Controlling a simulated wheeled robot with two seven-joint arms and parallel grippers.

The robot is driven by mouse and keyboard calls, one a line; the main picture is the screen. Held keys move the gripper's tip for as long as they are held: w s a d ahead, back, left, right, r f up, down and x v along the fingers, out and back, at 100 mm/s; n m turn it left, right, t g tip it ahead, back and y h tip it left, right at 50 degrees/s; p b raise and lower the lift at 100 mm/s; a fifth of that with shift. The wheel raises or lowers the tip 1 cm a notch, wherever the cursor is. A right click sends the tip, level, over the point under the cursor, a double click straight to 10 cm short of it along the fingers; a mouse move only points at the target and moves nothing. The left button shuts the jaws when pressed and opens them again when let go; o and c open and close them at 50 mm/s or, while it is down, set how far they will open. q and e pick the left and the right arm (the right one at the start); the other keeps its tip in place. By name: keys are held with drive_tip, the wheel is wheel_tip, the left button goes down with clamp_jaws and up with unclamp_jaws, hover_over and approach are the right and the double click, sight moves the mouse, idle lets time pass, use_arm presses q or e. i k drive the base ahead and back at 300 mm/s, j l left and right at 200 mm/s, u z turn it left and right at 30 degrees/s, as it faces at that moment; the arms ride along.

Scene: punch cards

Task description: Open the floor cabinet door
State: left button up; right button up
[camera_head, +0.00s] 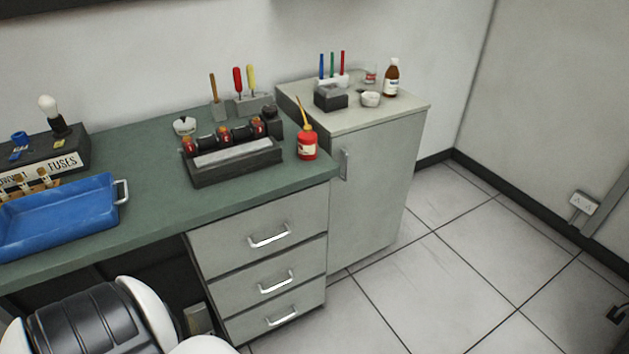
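The pale grey floor cabinet (385,180) stands at the right end of the green workbench, against the back wall. Its front door (372,205) looks closed, flush with the body. A short upright metal handle (344,164) sits near the door's upper left edge, close to the bench corner. The lower left part of the door is hidden behind the drawers. Neither of my grippers is in view. A black and white rounded shape, probably part of my own arm, shows at the bottom left.
The green bench (150,160) has a drawer unit (262,265) with metal handles. A red oil can (307,144) stands near its right corner; a blue tray (60,215) is at left. A brown bottle (391,78) stands on the cabinet. The tiled floor (440,275) before the door is clear.

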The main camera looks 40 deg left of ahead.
sight(367, 202)
drive_tip(key=u, duration=0.9)
